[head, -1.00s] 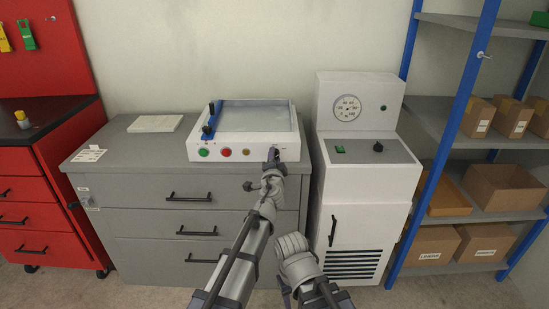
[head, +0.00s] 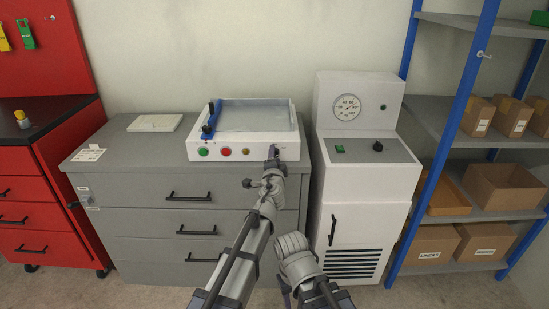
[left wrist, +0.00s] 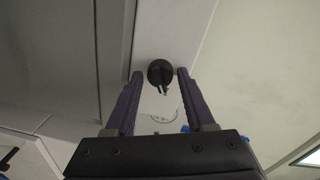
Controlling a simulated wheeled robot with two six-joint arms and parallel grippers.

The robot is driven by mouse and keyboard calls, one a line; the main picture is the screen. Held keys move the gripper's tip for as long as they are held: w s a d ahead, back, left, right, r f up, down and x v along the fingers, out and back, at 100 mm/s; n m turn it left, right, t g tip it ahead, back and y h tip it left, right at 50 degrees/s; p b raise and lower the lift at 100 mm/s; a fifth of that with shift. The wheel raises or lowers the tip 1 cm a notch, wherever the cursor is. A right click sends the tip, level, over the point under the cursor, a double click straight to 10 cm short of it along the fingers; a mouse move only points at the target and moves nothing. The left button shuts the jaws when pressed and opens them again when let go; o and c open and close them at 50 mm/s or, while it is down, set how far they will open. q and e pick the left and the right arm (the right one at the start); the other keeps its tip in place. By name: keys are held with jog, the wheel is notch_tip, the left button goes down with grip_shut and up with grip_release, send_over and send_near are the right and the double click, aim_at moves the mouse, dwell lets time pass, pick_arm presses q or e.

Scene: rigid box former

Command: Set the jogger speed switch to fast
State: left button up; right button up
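The jogger (head: 243,148) is a white box with a shallow tray on top, standing on the grey cabinet. Its speed switch shows as a round black knob (left wrist: 160,72) in the left wrist view, with a short pointer sticking out. My left gripper (head: 273,153) is at the right end of the jogger's front panel and covers the switch in the head view. In the left wrist view its two dark fingers (left wrist: 160,78) stand apart, one on each side of the knob, with gaps visible. I cannot tell the switch's setting. My right gripper cannot be made out.
A white machine with a gauge (head: 347,107) stands close on the right. A pale flat block (head: 155,123) lies on the grey cabinet (head: 120,160).

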pick_arm(q)
jog(key=shift+o, duration=1.1)
jog(key=s, duration=0.7)
jog(key=shift+s+a+r, duration=0.15)
jog(key=shift+s+r, duration=0.1)
jog(key=shift+s, duration=0.1)
